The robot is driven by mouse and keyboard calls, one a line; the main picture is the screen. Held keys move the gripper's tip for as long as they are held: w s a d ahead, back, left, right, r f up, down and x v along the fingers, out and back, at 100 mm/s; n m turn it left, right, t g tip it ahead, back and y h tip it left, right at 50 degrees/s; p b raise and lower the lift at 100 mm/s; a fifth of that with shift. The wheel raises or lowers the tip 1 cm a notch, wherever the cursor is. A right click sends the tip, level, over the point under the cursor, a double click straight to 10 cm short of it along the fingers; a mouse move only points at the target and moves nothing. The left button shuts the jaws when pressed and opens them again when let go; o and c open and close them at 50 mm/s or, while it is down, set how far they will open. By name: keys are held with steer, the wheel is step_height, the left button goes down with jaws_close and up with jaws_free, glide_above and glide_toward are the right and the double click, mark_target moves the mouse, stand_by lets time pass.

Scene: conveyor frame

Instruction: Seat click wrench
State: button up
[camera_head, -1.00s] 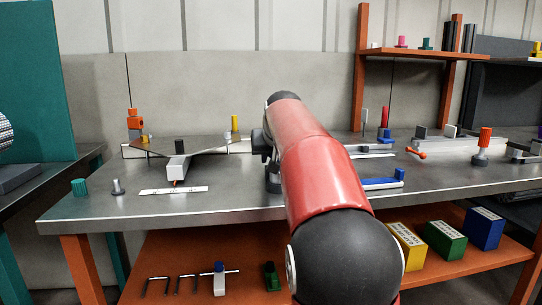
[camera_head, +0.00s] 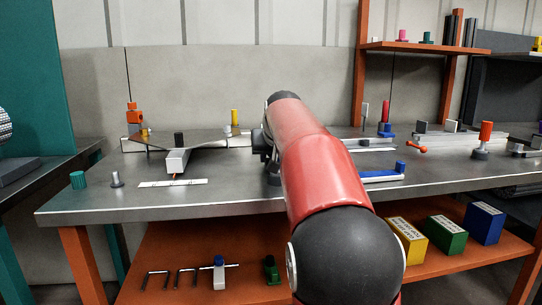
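My red and black arm reaches over the middle of the metal workbench and hides part of it. Dark parts at the arm's left edge, low over the bench, look like my wrist and gripper (camera_head: 272,172); the fingers are hidden. I cannot tell for sure which thing is the click wrench. A long tool with a blue end block (camera_head: 399,167) lies on the bench just right of my arm. A second slim bar (camera_head: 371,149) lies behind it. On the orange lower shelf, a T-shaped tool with a blue top (camera_head: 219,272) stands left of my arm.
Yellow (camera_head: 408,240), green (camera_head: 446,235) and blue (camera_head: 483,223) boxes stand below. The bench's front left is mostly clear.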

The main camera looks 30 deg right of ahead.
steer(key=o, duration=0.4)
steer(key=shift+f, duration=0.1)
steer(key=shift+c, duration=0.2)
steer(key=v, duration=0.8)
steer(key=shift+p, duration=0.3)
